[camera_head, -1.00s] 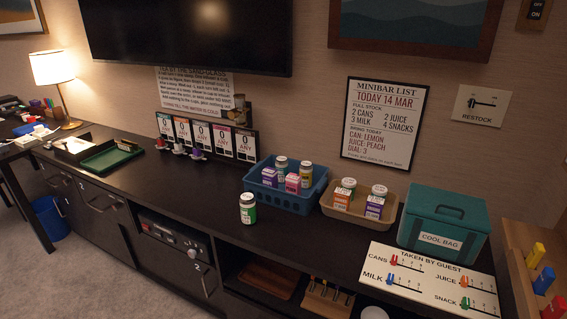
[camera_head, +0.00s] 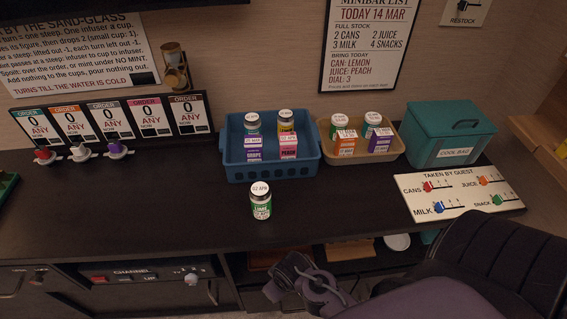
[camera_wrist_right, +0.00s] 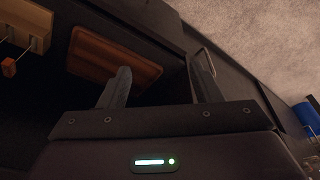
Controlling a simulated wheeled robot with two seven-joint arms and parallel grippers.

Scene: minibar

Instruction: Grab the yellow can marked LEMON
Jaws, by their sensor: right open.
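The blue basket (camera_head: 240,172) stands on the dark counter. In its back right is a white-lidded can with a yellow label (camera_head: 286,127), partly hidden behind a pink PEACH box (camera_head: 288,147); its marking is not readable. Another white-lidded can (camera_head: 252,122) stands at the back left, behind a purple GRAPE box (camera_head: 253,149). A green-labelled LIME can (camera_head: 261,203) stands alone on the counter before the basket. My right gripper (camera_head: 292,282) is low at the counter's front edge, apart from the cans. In the right wrist view its fingers (camera_wrist_right: 160,78) are open and empty.
A tan tray (camera_head: 360,155) with cans and boxes stands right of the basket. The teal cool bag (camera_head: 450,130) and the TAKEN BY GUEST board (camera_head: 460,192) are further right. Order cards (camera_head: 110,122) with knobs are left. The counter left of the LIME can is clear.

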